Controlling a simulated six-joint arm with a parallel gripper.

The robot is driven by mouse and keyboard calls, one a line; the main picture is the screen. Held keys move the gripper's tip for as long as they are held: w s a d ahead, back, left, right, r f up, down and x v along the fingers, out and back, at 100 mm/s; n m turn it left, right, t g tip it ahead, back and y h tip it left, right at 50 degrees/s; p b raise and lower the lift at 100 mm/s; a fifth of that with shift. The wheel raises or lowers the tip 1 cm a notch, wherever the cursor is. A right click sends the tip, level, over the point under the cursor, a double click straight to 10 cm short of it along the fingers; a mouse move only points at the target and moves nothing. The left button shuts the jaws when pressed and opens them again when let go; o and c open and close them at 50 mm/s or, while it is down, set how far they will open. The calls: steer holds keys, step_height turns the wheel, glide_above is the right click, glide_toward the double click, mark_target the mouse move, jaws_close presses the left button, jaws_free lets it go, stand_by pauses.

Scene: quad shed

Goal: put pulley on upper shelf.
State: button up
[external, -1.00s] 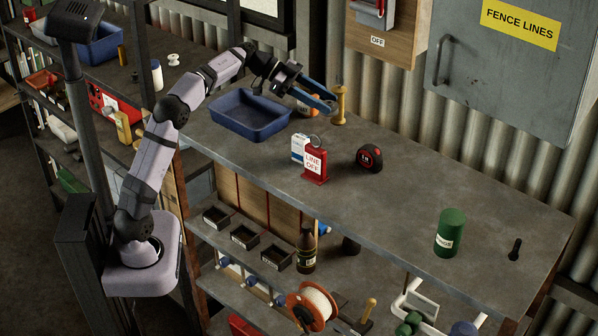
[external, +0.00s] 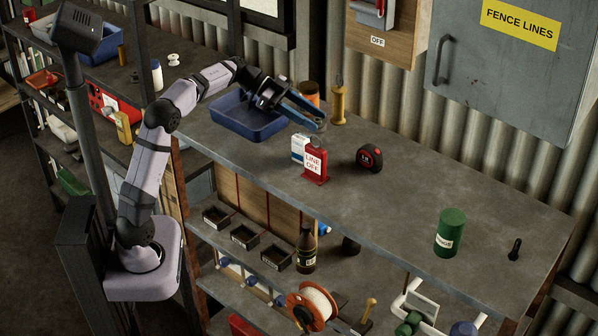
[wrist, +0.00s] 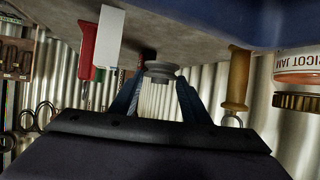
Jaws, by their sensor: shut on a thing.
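My gripper (external: 321,124) is shut on a small grey grooved wheel, the pulley (wrist: 161,70), which sits between the two blue fingertips in the wrist view. In the external view the fingers largely hide it. A dark upper surface (external: 128,82) on the shelving stands behind my arm at the left. The frames do not make clear which surface is the upper shelf.
A blue tray (external: 248,133) lies left of my gripper. A tape measure (external: 369,157) is to the right, and a green can (external: 450,233) is farther right. The worktop between them is clear.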

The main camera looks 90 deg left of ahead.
steer(key=shift+f+p, duration=0.9)
steer(key=shift+f, duration=1.9)
steer(key=shift+f+b, duration=0.25)
steer(key=shift+b, duration=0.25)
steer(key=o, duration=1.2)
steer(key=shift+c, duration=0.2)
